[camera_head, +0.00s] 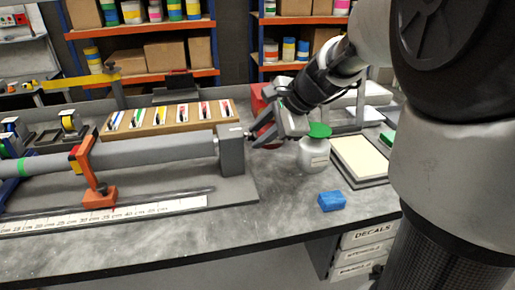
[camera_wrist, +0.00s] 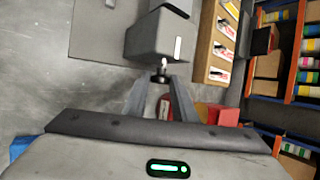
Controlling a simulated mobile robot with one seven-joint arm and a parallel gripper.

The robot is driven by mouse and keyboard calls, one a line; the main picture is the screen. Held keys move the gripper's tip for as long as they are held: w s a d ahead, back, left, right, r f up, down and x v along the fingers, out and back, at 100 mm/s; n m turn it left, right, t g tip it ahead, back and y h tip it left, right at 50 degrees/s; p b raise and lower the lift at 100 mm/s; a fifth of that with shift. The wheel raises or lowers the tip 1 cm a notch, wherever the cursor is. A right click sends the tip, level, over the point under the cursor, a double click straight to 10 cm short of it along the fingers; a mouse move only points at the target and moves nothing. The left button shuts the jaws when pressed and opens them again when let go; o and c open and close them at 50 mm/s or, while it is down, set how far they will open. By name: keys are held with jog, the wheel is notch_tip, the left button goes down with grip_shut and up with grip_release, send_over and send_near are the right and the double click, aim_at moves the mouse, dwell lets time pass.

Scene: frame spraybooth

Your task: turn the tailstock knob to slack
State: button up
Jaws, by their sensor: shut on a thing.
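The tailstock (camera_head: 231,152) is a grey block at the right end of the long grey tube fixture. It also shows at the top of the wrist view (camera_wrist: 158,38). Its small dark knob (camera_wrist: 160,77) sticks out on a short shaft from the block's end face. My gripper (camera_head: 252,137) reaches in from the right at the tailstock's end. In the wrist view my two fingers (camera_wrist: 161,82) close in on the knob and are shut on it. In the head view the knob is mostly hidden by the fingers.
A white pot (camera_head: 313,155) with a green top stands right of my gripper, near a framed tray (camera_head: 361,160). A blue block (camera_head: 332,201) lies near the bench's front edge. A red object (camera_head: 262,104) stands behind my gripper. An orange clamp (camera_head: 98,196) stands along the tube.

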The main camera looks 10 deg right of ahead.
jog(key=shift+s+f+n+t+y+b, duration=0.25)
jog(key=shift+f+n+t+b, duration=0.1)
jog(key=shift+t, duration=1.05)
jog(key=shift+s+f+n+t+y+b, duration=0.1)
jog(key=shift+f+n+t+y+b, duration=0.2)
jog(key=shift+t, duration=1.1)
jog(key=shift+s+f+n+t+y+b, duration=0.25)
jog(key=shift+n+t+b, duration=0.2)
jog(key=shift+t, duration=0.95)
jog(key=shift+r, duration=0.1)
jog(key=o, duration=1)
jog(key=shift+d+r, duration=0.1)
